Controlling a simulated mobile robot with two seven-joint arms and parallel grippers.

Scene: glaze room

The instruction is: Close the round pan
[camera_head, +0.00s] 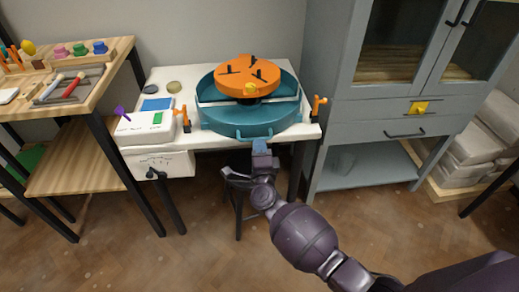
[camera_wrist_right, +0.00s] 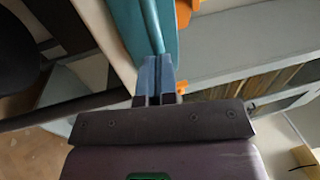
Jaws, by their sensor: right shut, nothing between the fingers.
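The round pan (camera_head: 250,128) is teal and sits on the white wheel table (camera_head: 215,137). It has a front and a back part around an orange wheel head (camera_head: 248,72); a pale strip shows between the parts at the left and right sides. A small teal handle shows at the front. My left gripper is out of view.
Orange clamps (camera_head: 317,105) stand at both sides of the pan. A white control box (camera_head: 145,125) sits on the table's left. A wooden workbench (camera_head: 110,65) with tools is at far left, a grey cabinet (camera_head: 375,150) at right. The floor in front is open.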

